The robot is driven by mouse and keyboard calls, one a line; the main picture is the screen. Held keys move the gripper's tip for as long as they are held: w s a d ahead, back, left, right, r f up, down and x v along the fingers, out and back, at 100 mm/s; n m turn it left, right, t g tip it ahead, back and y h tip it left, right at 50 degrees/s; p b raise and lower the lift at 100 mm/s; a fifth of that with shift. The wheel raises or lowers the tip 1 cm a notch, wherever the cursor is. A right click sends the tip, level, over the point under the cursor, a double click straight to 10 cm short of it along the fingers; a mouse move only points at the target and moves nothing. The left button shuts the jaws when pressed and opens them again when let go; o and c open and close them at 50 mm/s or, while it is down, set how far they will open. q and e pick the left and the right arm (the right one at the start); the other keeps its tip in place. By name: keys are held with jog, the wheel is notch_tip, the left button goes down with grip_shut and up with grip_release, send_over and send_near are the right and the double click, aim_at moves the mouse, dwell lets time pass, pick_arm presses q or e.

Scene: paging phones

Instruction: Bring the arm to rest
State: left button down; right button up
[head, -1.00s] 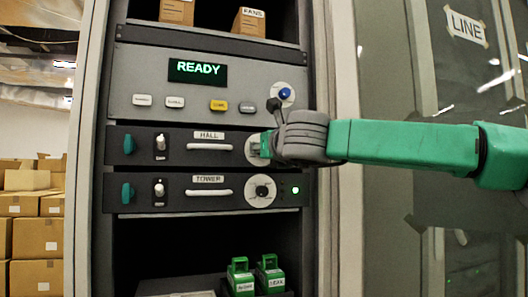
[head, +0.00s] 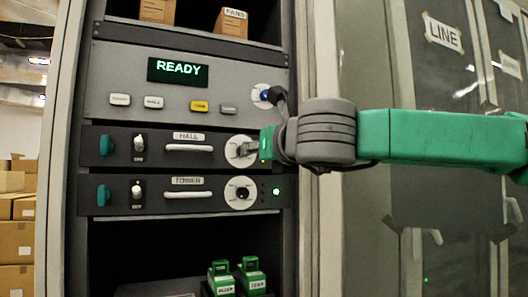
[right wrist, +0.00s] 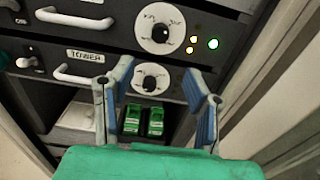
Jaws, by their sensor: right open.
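My right arm comes in from the right in the head view. My right gripper (head: 247,150) is in front of the HALL dial (head: 232,162) and partly covers it. In the right wrist view the right gripper (right wrist: 158,66) has its two fingers wide apart with nothing between them. There the HALL dial (right wrist: 147,43) lies beyond the fingertips, with its black knob in full view. The TOWER dial (right wrist: 152,70) shows between the fingers. My left gripper is not in view.
The rack's display (head: 178,70) reads READY above a row of buttons. A cable plugs in beside the blue knob (head: 264,95), close above my wrist. Two green devices (head: 251,277) stand on the lower shelf. Cabinet doors (head: 440,230) are on the right, behind my arm.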

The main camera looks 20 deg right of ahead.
jog(key=shift+s, duration=0.85)
